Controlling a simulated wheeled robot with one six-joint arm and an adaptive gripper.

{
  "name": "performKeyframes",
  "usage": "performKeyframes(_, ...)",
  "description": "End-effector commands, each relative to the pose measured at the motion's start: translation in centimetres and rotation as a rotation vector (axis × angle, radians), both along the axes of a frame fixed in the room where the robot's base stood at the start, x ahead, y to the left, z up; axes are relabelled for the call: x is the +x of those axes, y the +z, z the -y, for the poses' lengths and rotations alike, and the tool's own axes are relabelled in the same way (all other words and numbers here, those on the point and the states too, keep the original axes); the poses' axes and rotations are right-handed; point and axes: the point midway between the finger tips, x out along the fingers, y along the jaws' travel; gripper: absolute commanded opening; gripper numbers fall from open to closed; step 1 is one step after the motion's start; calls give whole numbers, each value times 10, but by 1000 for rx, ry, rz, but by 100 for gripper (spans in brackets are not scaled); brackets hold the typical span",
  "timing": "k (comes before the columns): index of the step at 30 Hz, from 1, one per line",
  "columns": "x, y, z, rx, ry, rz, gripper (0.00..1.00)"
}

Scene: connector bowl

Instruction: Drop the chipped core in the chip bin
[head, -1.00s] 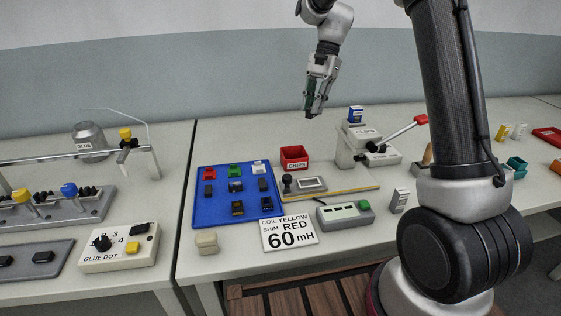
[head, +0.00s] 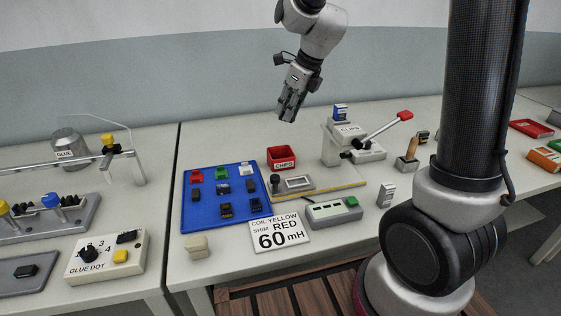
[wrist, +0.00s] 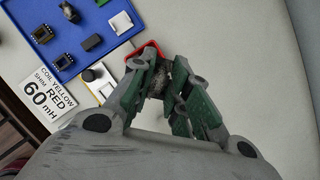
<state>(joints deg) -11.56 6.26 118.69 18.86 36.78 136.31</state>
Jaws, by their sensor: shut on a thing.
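The chip bin (head: 282,164) is a small red open box labelled CHIPS on the bench behind the blue tray. My gripper (head: 289,117) hangs above it and slightly to its right in the head view, with a clear gap. In the wrist view my gripper (wrist: 163,75) is shut on a small dark grey piece (wrist: 157,82), which I take to be the chipped core. Its chip cannot be made out. The red rim of the bin (wrist: 150,47) shows just beyond the fingertips, and the fingers hide most of the bin.
A blue tray (head: 198,218) with several small parts lies left of the bin. A gauge plate (head: 297,183) is in front of it. A press with a red-tipped lever (head: 391,124) stands to the right. A sign card (head: 279,236) and a green-button box (head: 333,211) are nearer the front edge.

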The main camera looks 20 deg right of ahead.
Motion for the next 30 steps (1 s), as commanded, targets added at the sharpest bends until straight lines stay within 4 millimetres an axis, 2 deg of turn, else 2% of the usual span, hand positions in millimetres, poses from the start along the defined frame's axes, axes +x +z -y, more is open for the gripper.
performKeyframes(13, 0, -50, 0, 0, -2, -4, 0)
performKeyframes(25, 0, -56, 0, -1, -1, -2, 0)
performKeyframes(26, 0, -56, 0, -1, -1, -2, 21)
performKeyframes(29, 0, -56, 0, -1, -1, -2, 39)
performKeyframes(30, 0, -56, 0, -1, -1, -2, 43)
